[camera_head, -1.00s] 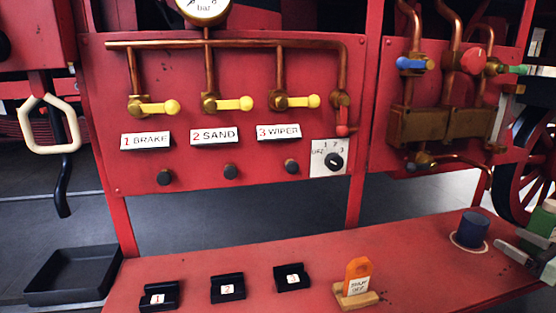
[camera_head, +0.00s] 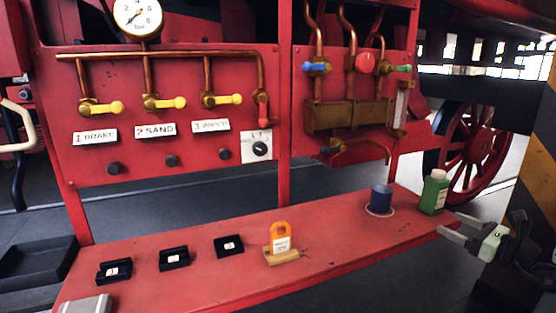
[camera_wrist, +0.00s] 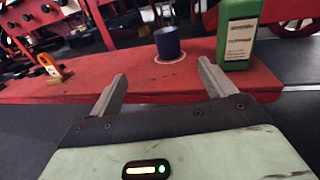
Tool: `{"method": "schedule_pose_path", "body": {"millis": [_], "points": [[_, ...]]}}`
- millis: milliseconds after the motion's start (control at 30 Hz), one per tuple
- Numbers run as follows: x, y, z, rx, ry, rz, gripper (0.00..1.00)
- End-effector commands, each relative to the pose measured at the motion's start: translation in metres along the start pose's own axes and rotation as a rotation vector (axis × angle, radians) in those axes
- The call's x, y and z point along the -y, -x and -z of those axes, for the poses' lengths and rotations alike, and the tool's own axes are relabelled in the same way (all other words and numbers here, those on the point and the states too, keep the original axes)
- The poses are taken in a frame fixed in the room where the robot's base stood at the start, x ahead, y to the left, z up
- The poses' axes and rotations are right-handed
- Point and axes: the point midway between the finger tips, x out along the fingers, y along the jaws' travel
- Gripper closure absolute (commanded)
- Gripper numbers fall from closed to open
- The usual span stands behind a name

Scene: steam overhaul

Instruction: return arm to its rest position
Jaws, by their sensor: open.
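My gripper (camera_head: 449,225) is at the right of the head view, just off the right front edge of the red bench (camera_head: 330,248). Its two fingers are apart with nothing between them. In the wrist view my gripper (camera_wrist: 160,88) shows both fingers spread and empty, pointing toward the bench. A blue cup (camera_head: 381,198) stands on a pale ring on the bench, apart from the fingers. A green bottle (camera_head: 434,192) with a white label stands to the right of the cup, behind the gripper.
An orange tag (camera_head: 281,238) stands in a wooden holder on the bench. Several black numbered holders (camera_head: 174,258) lie to its left. A red panel (camera_head: 180,125) with yellow-handled valves rises behind. A black tray (camera_head: 38,262) is at lower left. Dark floor is free before the bench.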

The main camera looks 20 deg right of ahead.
Motion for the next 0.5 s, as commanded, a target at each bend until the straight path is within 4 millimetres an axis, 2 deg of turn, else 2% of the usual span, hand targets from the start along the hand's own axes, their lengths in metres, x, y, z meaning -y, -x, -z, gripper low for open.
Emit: {"method": "schedule_pose_path", "body": {"millis": [267,367,500], "points": [[-0.039,-0.030,-0.012,-0.032,0.053,-0.149,0.18],[-0.060,-0.044,-0.018,-0.050,0.084,-0.229,0.18],[-0.101,-0.064,-0.028,-0.080,0.143,-0.375,0.18]]}}
